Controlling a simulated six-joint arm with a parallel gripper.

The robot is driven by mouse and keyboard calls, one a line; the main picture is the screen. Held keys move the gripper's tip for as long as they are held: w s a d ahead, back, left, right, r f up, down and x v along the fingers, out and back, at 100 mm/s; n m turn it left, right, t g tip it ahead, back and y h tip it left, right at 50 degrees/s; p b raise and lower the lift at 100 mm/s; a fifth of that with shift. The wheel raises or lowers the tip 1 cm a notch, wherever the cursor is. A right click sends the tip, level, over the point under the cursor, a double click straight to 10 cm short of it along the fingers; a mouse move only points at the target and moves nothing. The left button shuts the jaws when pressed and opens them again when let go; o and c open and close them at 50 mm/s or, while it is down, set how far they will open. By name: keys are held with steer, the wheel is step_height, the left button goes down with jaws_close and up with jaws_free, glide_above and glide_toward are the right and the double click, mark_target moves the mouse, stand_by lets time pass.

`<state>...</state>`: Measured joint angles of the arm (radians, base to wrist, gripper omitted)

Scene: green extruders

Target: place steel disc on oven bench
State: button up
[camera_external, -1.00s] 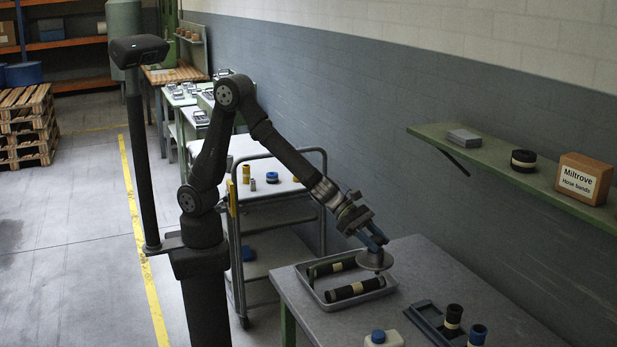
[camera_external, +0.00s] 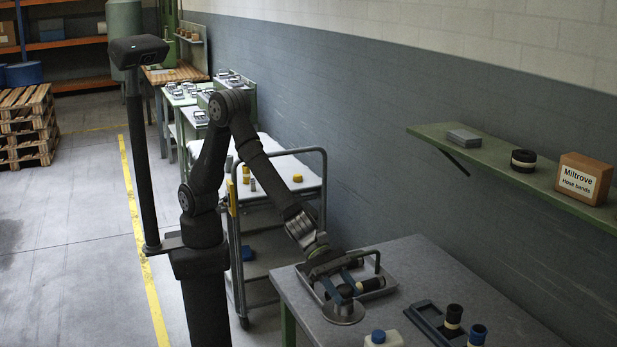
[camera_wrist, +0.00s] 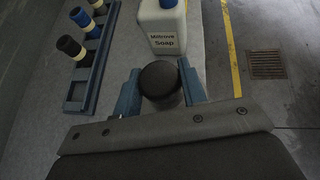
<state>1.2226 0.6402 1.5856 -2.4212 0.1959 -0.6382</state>
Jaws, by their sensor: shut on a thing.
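The steel disc (camera_external: 345,313) is a flat round grey plate. It is at the grey bench top (camera_external: 300,300), in front of the tray, low over the surface or touching it; I cannot tell which. My gripper (camera_external: 346,291) is above the disc, tilted, with its blue fingers shut on the disc's grip. In the wrist view a dark round knob (camera_wrist: 161,80) sits between the two blue fingers of my gripper (camera_wrist: 160,92). The plate below it cannot be made out there. No label marks any bench as the oven bench.
A metal tray (camera_external: 390,287) with dark banded rolls is behind the disc. A soap bottle (camera_external: 384,339) and a dark rack (camera_external: 430,325) with banded rolls stand to the right. A cart (camera_external: 280,178) is at the left. A green shelf (camera_external: 500,180) hangs on the wall.

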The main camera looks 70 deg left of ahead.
steer(key=shift+w+d+f, duration=0.15)
steer(key=shift+w+f, duration=1.1)
steer(key=shift+f, duration=0.15)
steer(key=shift+w+d+f, duration=0.15)
steer(key=shift+w+f, duration=1.15)
steer(key=shift+f, duration=0.15)
steer(key=shift+w+d+f, duration=0.15)
steer(key=shift+w+f, duration=1.1)
steer(key=shift+f, duration=0.15)
steer(key=o, duration=1.3)
steer(key=shift+f, duration=0.2)
steer(key=shift+r, duration=0.1)
steer(key=shift+a+r, duration=0.15)
steer(key=shift+a, duration=0.05)
steer(key=v, duration=1.1)
steer(key=shift+a+r, duration=0.15)
steer(key=shift+a, duration=0.15)
